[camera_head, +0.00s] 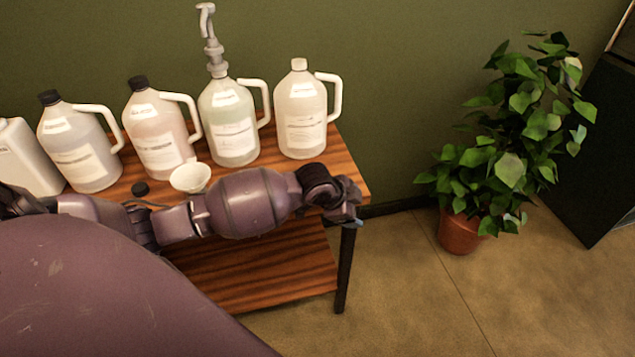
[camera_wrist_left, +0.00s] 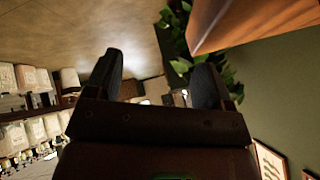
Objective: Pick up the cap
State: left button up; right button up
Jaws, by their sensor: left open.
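A small black cap (camera_head: 140,188) lies loose on the wooden table, in front of the jugs and left of a white bowl (camera_head: 190,178). Black caps also sit on two jugs, one on the grey-white jug (camera_head: 80,152) and one on the pinkish jug (camera_head: 158,138). A white cap (camera_head: 299,64) tops the right jug. My left gripper (camera_head: 350,205) is at the table's right front corner, well right of the loose cap. The left wrist view shows its two fingers (camera_wrist_left: 157,78) spread apart with nothing held between them. My right gripper is not in view.
A jug with a tall pump (camera_head: 232,130) stands beside the right jug (camera_head: 301,120). A potted plant (camera_head: 515,135) is on the floor at right. The table (camera_head: 345,170) has a lower shelf (camera_head: 270,275). Open floor lies between table and plant.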

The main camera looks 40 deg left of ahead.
pick_arm(q)
jog(key=w+a+r+m+g, duration=0.1)
jog(key=a, duration=0.1)
jog(key=w+a+r+m+g+y, duration=0.1)
jog(key=a, duration=0.1)
jog(key=w+a+r+g+y, duration=0.1)
jog(key=a, duration=0.1)
jog(key=shift+a+r+m+g, duration=0.3)
jog(key=shift+r+m, duration=0.05)
jog(key=shift+m, duration=0.05)
jog(key=a+r+m+g+y+b, duration=0.1)
jog(key=a+r+m+g, duration=0.15)
jog(key=a+r, duration=0.45)
jog(key=shift+g, duration=0.45)
notch_tip(320, 180, down, 5)
jog(key=shift+f+b, duration=0.1)
jog(key=shift+b, duration=0.35)
jog(key=shift+n, duration=0.25)
jog(key=f, duration=0.3)
jog(key=f+b, duration=0.1)
jog(key=f, duration=0.1)
jog(key=shift+s+d, duration=0.1)
jog(key=shift+d, duration=0.3)
jog(key=shift+f, duration=0.2)
jog(key=shift+r, duration=0.1)
jog(key=shift+c, duration=0.8)
jog(key=c, duration=0.8)
